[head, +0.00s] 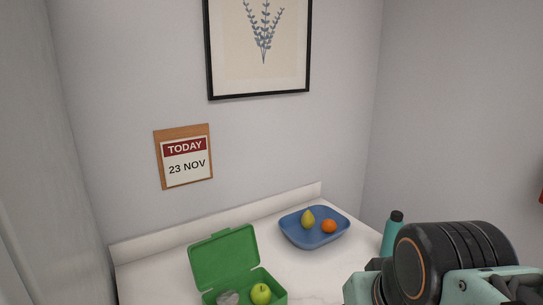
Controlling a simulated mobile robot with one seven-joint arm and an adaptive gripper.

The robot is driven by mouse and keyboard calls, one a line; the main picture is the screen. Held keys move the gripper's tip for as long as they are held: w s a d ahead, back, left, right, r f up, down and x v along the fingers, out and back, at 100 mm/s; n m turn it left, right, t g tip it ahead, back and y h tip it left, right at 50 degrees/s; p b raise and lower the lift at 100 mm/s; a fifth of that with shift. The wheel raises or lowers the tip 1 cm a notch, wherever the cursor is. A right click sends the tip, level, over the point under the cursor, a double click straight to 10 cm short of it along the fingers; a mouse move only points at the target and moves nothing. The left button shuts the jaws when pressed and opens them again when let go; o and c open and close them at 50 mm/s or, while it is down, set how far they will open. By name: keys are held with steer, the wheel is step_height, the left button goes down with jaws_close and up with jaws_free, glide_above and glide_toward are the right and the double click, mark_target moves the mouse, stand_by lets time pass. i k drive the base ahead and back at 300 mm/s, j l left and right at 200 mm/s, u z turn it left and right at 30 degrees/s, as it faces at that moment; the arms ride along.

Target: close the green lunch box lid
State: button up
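The green lunch box (272,284) stands on the white counter at the bottom middle of the head view. Its lid (224,257) is up, hinged at the back and leaning slightly backward. A green apple (261,294) and a greyish round item (228,298) sit inside the box. The front of the box is cut off by the picture's bottom edge. My arm shows at the lower right, to the right of the box and apart from it. My gripper's fingers are not in the picture.
A blue tray (289,231) with a pear (308,218) and an orange (328,226) sits behind and right of the box. A teal bottle (389,238) stands beside my arm. The wall (110,130) closes off the back. Bare counter (165,275) lies left of the box.

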mark_target(218, 260)
steer(key=i+l+u, duration=0.15)
steer(key=u, duration=0.2)
steer(key=i+l+u, duration=0.15)
steer(key=u, duration=0.25)
steer(key=i+l+u, duration=0.1)
steer(key=u, duration=0.25)
steer(key=k+l, duration=0.1)
steer(key=l, duration=0.6)
steer(key=j, duration=0.3)
steer(key=i+j, duration=0.1)
steer(key=j, duration=0.2)
